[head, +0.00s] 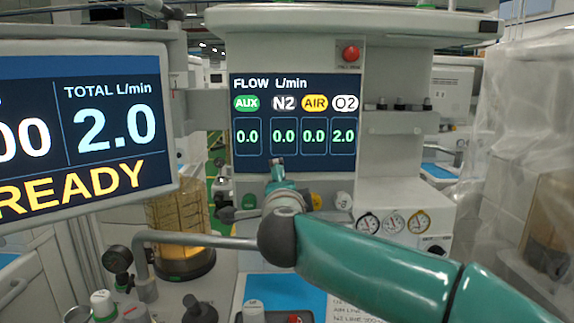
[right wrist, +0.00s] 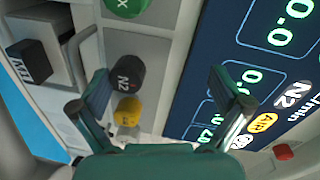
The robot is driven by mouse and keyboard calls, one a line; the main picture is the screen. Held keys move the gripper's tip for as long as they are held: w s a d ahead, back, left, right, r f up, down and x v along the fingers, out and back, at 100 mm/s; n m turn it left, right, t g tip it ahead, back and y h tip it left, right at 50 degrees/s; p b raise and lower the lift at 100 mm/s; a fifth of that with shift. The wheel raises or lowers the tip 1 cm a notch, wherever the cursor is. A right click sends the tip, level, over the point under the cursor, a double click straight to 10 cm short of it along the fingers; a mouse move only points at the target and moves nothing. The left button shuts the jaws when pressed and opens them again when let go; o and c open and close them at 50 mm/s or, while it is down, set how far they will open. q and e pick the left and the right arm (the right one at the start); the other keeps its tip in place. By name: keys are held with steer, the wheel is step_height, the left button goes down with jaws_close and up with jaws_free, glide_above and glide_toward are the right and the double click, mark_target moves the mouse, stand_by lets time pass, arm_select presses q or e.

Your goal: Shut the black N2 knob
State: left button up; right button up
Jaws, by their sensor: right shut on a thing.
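The black N2 knob (right wrist: 128,75) shows in the right wrist view, with its N2 label facing me, at the tip of the left-hand finger. My right gripper (right wrist: 162,88) is at the knob. Its two fingers look well spread in this view, and the far finger's contact is not clear. In the head view my right gripper (head: 277,180) is in front of the knob row and hides the N2 knob. The flow screen (head: 297,122) reads N2 0.0, AIR 0.0, O2 2.0 and AUX 0.0. My left gripper is not in view.
The yellow AIR knob (right wrist: 128,109) sits close beside the N2 knob; a green knob (right wrist: 128,5) is on its other side. A white knob (head: 343,201) is right of the gripper. The monitor (head: 85,130) reads TOTAL 2.0 and READY. Several gauges (head: 393,224) are at the right.

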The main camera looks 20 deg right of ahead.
steer(key=shift+s+a+r, duration=0.1)
steer(key=shift+s+r, duration=0.2)
steer(key=shift+r, duration=0.2)
steer(key=shift+s+a+r, duration=0.1)
steer(key=shift+s+r, duration=0.15)
steer(key=shift+r, duration=0.2)
steer(key=shift+c, duration=0.9)
steer(key=shift+s+r, duration=0.1)
steer(key=shift+s, duration=0.45)
steer(key=shift+c, duration=0.4)
steer(key=v, duration=0.2)
steer(key=f+b+v, duration=0.1)
steer(key=v, duration=0.2)
steer(key=shift+a, duration=0.15)
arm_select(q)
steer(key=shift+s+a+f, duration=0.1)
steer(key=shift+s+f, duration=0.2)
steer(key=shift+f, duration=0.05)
arm_select(e)
steer(key=f+v, duration=0.1)
steer(key=v, duration=1.3)
steer(key=shift+s+f, duration=0.25)
steer(key=shift+f, duration=0.15)
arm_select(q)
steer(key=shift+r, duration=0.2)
arm_select(e)
steer(key=shift+r, duration=0.1)
